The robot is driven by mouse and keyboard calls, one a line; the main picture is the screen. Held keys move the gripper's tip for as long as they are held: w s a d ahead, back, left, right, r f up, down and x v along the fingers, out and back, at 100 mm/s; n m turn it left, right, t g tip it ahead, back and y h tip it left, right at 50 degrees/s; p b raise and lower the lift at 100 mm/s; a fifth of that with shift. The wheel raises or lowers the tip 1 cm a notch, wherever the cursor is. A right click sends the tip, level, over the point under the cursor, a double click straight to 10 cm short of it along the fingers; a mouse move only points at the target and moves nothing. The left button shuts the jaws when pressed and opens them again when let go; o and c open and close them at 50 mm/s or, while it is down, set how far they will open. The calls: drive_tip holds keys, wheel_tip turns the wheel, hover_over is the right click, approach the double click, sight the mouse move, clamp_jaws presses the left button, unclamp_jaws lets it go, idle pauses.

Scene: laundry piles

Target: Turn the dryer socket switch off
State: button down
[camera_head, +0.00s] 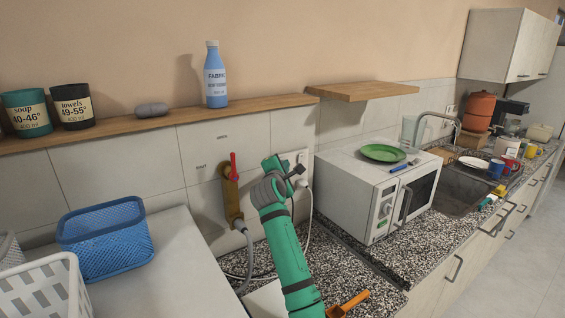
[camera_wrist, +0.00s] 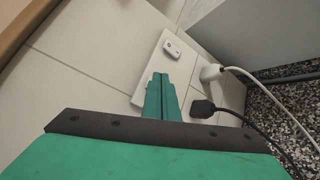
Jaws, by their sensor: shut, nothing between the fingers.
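A white socket panel (camera_head: 303,158) is on the tiled wall left of the microwave, partly hidden by my arm. In the wrist view the panel (camera_wrist: 146,78) runs diagonally, with a small rocker switch (camera_wrist: 172,48) near its upper end. A white plug (camera_wrist: 210,73) and a black plug (camera_wrist: 204,108) are in its sockets. Which one belongs to the dryer I cannot tell. My green gripper (camera_wrist: 160,78) is shut and empty. Its fingertips are in front of the panel, just below the switch in the picture; contact is unclear. It also shows in the head view (camera_head: 299,170).
A brass pipe fitting with a red lever (camera_head: 233,168) is left of my gripper. The microwave (camera_head: 372,190) stands to the right. A wooden shelf (camera_head: 150,122) runs above the tiles. A blue basket (camera_head: 105,240) sits at the left. Cables hang below the sockets.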

drive_tip(key=shift+s+d, duration=0.3)
drive_tip(key=shift+s, duration=0.15)
drive_tip(key=s+d, duration=0.3)
drive_tip(key=s, duration=0.1)
drive_tip(key=shift+f, duration=0.35)
idle(0.4)
